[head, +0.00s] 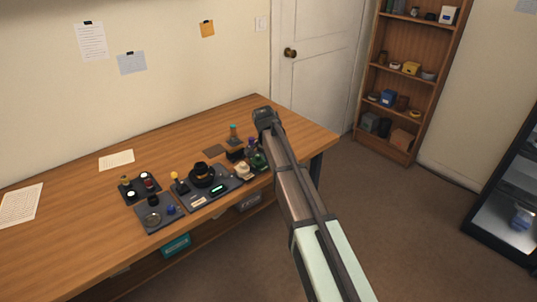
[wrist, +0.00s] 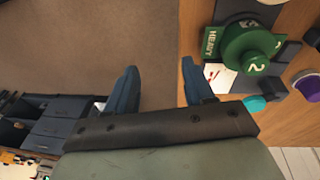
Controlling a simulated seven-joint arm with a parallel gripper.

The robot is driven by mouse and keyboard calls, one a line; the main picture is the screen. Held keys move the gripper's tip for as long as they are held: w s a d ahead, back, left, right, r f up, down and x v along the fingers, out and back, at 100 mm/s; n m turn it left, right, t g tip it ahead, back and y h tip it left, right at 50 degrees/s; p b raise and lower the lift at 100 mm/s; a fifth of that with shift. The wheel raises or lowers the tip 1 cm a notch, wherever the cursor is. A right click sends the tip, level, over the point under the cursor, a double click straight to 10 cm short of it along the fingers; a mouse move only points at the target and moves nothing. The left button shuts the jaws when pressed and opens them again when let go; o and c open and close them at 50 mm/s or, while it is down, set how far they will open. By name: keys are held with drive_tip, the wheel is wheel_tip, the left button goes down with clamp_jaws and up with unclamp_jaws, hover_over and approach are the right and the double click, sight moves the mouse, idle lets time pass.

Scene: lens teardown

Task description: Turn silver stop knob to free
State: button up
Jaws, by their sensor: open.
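My gripper (wrist: 158,78) is open and empty in the wrist view, its two blue fingers apart above the floor just off the table edge. In the head view my arm reaches over the right part of the bench and its fingers are hidden. A dark fixture (head: 228,183) with a black and gold round lens part (head: 201,173) stands near the bench's front edge, left of my arm. A small silver round piece (head: 153,217) sits on a dark tray further left; I cannot tell whether it is the stop knob. No silver knob shows in the wrist view.
A green part marked HEAVY and 2 (wrist: 248,48) stands at the table edge beside my right finger, with a purple part (wrist: 307,85) nearby. It also shows in the head view (head: 259,161). A tray of small parts (head: 139,188) lies left; the bench's far left is mostly clear.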

drive_tip(key=s+d+f+n, duration=0.1)
drive_tip(key=s+d+f, duration=0.2)
drive_tip(key=f, duration=0.3)
drive_tip(key=s+d+f+g, duration=0.1)
drive_tip(key=s+d+f, duration=0.1)
drive_tip(key=f, duration=0.5)
drive_tip(key=s+d+f+n+g, duration=0.1)
drive_tip(key=s+d+f, duration=0.2)
drive_tip(key=f, duration=0.3)
drive_tip(key=shift+s+d+f+n, duration=0.3)
drive_tip(key=shift+s, duration=0.45)
drive_tip(key=m+y, duration=0.7)
drive_tip(key=m, duration=0.2)
approach(225, 172)
drive_tip(key=x, duration=0.8)
drive_tip(key=shift+s+a+f, duration=0.1)
drive_tip(key=shift+a+f, duration=0.05)
drive_tip(key=shift+f, duration=0.15)
